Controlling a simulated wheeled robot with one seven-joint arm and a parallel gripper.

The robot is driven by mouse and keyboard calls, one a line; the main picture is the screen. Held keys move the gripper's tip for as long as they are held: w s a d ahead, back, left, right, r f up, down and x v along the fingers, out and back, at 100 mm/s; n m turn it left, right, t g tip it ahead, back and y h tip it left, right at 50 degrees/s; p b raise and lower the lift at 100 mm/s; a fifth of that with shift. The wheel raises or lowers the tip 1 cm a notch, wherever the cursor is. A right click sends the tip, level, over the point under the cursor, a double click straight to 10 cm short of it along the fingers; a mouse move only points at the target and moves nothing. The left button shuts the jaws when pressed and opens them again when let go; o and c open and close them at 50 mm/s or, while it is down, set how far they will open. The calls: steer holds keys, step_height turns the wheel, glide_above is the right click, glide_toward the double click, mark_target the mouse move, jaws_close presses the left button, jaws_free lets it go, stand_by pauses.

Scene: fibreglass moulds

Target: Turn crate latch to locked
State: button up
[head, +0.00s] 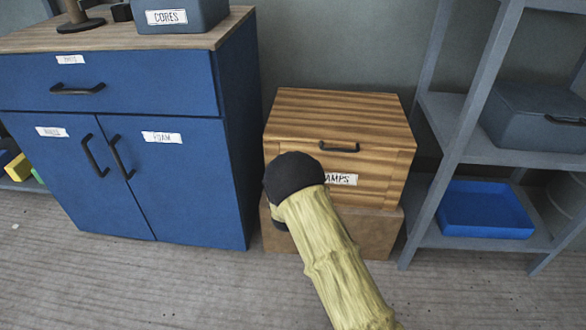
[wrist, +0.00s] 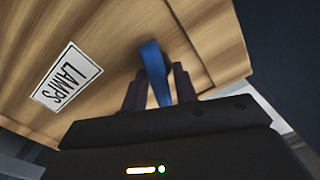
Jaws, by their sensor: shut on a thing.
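The wooden crate (head: 340,115) has a striped lid with a dark handle (head: 339,147) and a white label on its front. In the wrist view the crate front (wrist: 110,45) fills the top, and the label (wrist: 66,76) reads LAMPS. A blue latch (wrist: 152,58) stands out from the front near the crate's side edge. My gripper (wrist: 158,84) is shut on the blue latch, with one dark finger on each side. In the head view my arm and its dark wrist hide the latch, the fingers and part of the label. The latch's locked mark is not visible.
The crate rests on a brown box (head: 370,228). A blue cabinet (head: 234,140) stands close on the left, its top holding a grey CORES bin (head: 180,17). Grey shelving on the right holds a blue tray (head: 485,229) and a lidded grey box (head: 535,115).

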steer(key=m, duration=0.3)
steer(key=shift+d+f+m+b, duration=0.2)
steer(key=shift+f+m+b, duration=0.1)
steer(key=shift+m+b, duration=0.1)
steer(key=m+b, duration=0.1)
steer(key=m, duration=0.2)
steer(key=shift+f+m, duration=0.1)
steer(key=shift+m, duration=0.2)
steer(key=m+b, duration=0.2)
steer(key=m, duration=0.3)
steer(key=shift+f+m, duration=0.1)
steer(key=shift+m, duration=0.3)
steer(key=o, duration=0.7)
steer(key=shift+s, duration=0.15)
steer(key=s+p, duration=0.5)
steer(key=s, duration=1.2)
steer(key=shift+a+p, duration=0.25)
steer(key=shift+p, duration=0.15)
